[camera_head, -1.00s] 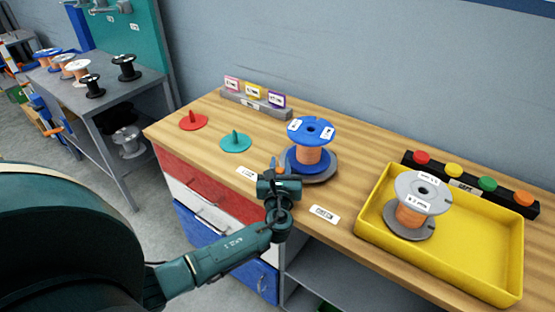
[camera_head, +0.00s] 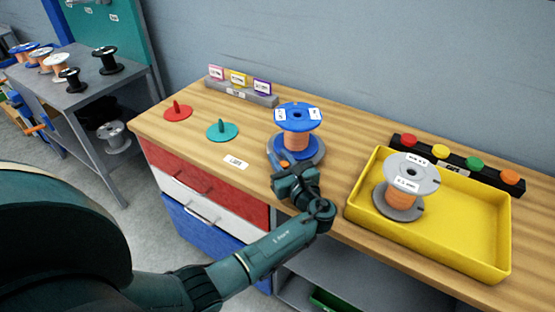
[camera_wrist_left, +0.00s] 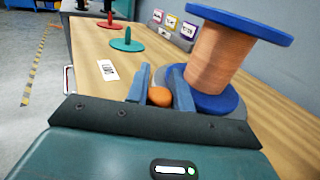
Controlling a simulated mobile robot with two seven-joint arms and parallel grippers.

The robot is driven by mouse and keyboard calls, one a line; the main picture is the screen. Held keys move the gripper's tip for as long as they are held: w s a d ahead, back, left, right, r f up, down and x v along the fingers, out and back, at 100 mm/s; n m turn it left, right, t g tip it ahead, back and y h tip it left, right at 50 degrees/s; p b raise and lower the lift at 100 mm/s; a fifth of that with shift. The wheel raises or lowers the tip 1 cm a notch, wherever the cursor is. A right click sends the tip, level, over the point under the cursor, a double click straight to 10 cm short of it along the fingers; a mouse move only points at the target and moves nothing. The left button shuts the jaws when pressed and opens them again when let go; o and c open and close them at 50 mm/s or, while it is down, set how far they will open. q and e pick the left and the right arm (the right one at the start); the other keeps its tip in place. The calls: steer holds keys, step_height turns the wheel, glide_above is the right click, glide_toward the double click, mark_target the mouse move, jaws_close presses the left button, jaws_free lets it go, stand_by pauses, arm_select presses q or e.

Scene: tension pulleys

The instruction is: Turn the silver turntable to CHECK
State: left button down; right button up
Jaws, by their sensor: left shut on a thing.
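The silver turntable (camera_head: 318,154) is a grey disc on the wooden bench, with a blue spool (camera_head: 298,114) of copper wire standing on it. It also shows in the left wrist view (camera_wrist_left: 238,108), partly hidden under the spool. My left gripper (camera_head: 284,164) is at the turntable's front left edge. In the left wrist view its two blue-grey fingers (camera_wrist_left: 160,88) are shut on an orange knob (camera_wrist_left: 160,97) at the disc's edge. A white label (camera_head: 236,162) lies on the bench left of the turntable; its text is too small to read. My right gripper is not in view.
A yellow tray (camera_head: 484,278) holding a grey spool (camera_head: 411,175) stands to the right. Behind it is a black strip of coloured buttons (camera_head: 442,154). Red (camera_head: 178,111) and teal (camera_head: 222,131) spindles stand to the left. A tag holder (camera_head: 240,93) is at the back.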

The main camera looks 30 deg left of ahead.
arm_select(q)
steer(key=shift+d+g, duration=0.2)
steer(key=shift+g, duration=0.1)
stand_by(0.4)
steer(key=c, duration=1.2)
jaws_free()
